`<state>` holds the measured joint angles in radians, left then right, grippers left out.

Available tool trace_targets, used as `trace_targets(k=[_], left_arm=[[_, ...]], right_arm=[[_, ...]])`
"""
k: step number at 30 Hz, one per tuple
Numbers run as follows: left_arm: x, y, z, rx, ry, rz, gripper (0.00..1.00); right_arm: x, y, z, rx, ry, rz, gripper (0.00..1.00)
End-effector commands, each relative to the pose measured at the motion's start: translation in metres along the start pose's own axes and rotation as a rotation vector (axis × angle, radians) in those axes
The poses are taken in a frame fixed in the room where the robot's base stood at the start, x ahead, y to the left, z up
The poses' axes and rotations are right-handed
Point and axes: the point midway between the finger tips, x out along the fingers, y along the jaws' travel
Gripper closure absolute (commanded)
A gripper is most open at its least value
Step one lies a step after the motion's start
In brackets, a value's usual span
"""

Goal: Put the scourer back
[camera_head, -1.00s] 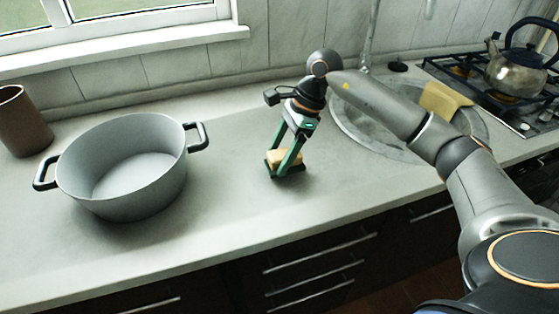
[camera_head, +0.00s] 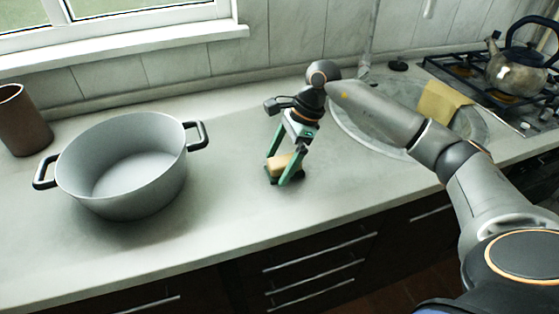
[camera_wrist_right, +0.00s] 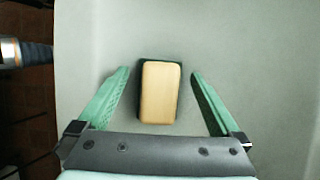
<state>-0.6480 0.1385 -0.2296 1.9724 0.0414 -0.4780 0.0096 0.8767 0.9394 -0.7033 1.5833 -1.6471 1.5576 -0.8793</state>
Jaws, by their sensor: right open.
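The scourer (camera_head: 280,164) is a small block with a tan upper face and a dark green edge. It lies on the counter to the right of the grey pot, and it also shows in the right wrist view (camera_wrist_right: 160,92). My right gripper (camera_head: 283,173) is over it with green fingers apart, one on each side. In the right wrist view the gripper (camera_wrist_right: 160,80) is open, with gaps between both fingers and the scourer. My left gripper is not in view.
A big grey pot (camera_head: 90,185) with black handles stands on the counter at left, near a brown cup (camera_head: 22,122). A round sink (camera_head: 375,138) with a tan cloth (camera_head: 440,101) on its rim lies right. A kettle (camera_head: 515,72) sits on the hob.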

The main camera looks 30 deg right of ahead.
Motion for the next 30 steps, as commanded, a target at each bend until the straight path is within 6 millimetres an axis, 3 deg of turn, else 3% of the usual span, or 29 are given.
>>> trace_targets(k=[5,18,24,30], left_arm=[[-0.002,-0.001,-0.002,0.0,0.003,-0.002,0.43],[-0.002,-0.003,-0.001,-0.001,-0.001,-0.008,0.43],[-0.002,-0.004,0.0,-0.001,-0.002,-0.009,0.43],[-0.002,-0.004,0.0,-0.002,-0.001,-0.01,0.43]], right_arm=[[-0.014,-0.001,0.001,0.0,0.0,-0.005,0.0],[-0.103,-0.001,0.002,0.0,-0.001,-0.003,0.0],[-0.121,0.0,0.001,0.0,0.0,-0.001,0.0],[-0.123,0.0,0.001,0.0,0.0,0.0,0.0]])
